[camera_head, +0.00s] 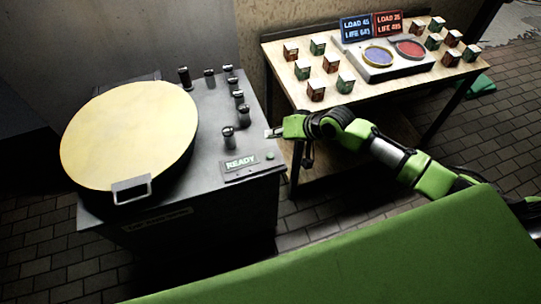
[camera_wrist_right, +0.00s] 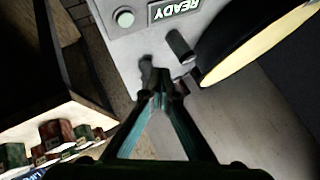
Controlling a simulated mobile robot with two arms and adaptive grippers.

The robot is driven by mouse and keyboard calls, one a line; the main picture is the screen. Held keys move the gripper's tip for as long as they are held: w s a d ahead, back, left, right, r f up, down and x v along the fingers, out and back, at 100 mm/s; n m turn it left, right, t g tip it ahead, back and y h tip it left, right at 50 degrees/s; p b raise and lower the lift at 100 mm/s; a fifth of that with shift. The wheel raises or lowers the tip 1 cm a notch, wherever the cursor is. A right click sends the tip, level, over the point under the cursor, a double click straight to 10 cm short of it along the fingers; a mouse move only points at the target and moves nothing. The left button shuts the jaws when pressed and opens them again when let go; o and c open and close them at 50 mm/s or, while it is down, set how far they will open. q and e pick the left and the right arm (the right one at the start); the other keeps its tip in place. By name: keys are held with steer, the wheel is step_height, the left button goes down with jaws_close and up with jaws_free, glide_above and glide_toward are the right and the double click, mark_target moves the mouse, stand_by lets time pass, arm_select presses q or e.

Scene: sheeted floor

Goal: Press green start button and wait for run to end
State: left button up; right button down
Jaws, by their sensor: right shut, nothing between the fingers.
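The green start button (camera_head: 270,156) sits on a small panel at the front right of the grey machine (camera_head: 217,95). Beside it a display (camera_head: 241,162) reads READY. In the right wrist view the button (camera_wrist_right: 125,18) is at the top left, with the READY display (camera_wrist_right: 178,8) to its right. My right gripper (camera_head: 270,133) is shut and empty, at the machine's right edge, behind the button and apart from it. Its closed fingertips (camera_wrist_right: 164,82) point toward the machine top in the right wrist view. My left gripper is not in view.
A round yellow lid (camera_head: 130,135) with a handle (camera_head: 131,189) covers the machine's left side. Several black knobs (camera_head: 229,136) stand on its top near my gripper. A wooden table (camera_head: 300,98) at right holds several small cubes, two round pads and two LOAD/LIFE signs (camera_head: 372,26).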

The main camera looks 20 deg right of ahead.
steer(key=b, duration=0.6)
glide_above(273, 156)
step_height(273, 156, down, 6)
steer(key=shift+a+f, duration=0.1)
steer(key=shift+f, duration=0.1)
steer(key=shift+f+b, duration=0.65)
steer(key=shift+f, duration=0.3)
steer(key=shift+f, duration=0.2)
steer(key=shift+f, duration=0.25)
steer(key=shift+f, duration=0.45)
stand_by(0.5)
stand_by(0.3)
steer(key=shift+r+p, duration=0.75)
steer(key=shift+r, duration=0.1)
